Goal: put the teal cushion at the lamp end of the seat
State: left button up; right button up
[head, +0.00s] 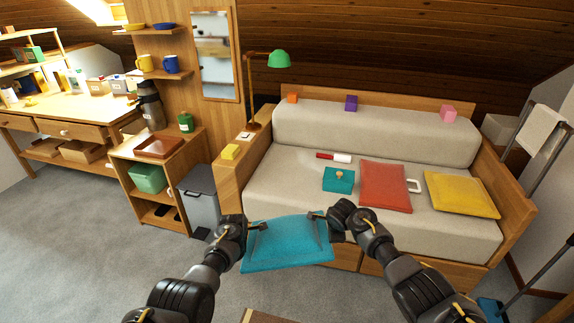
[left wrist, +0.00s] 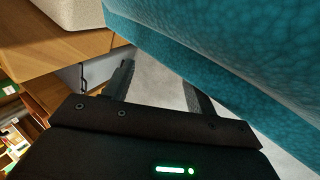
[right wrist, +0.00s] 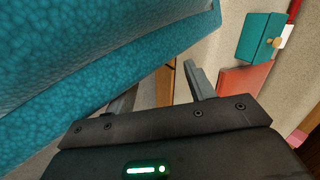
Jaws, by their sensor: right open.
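The teal cushion (head: 287,247) is in front of the seat (head: 300,188), between my two hands. It spans the top of the left wrist view (left wrist: 240,60) and the upper left of the right wrist view (right wrist: 100,50). My left gripper (head: 262,227) is at its left side, with fingers apart; it shows in the left wrist view (left wrist: 160,85). My right gripper (head: 318,215) is open at its right side; it shows in the right wrist view (right wrist: 160,90). Exact contact is hard to tell. The green lamp (head: 279,58) stands at the seat's left end.
A red cushion (head: 385,187) and a yellow cushion (head: 461,194) lie on the seat's right part. A teal box (head: 338,180) and a red-and-white item (head: 334,157) lie mid-seat. The seat's left part is clear. A yellow block (head: 230,152) sits on the left arm.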

aim_at(292, 173)
jog(key=i, duration=1.9)
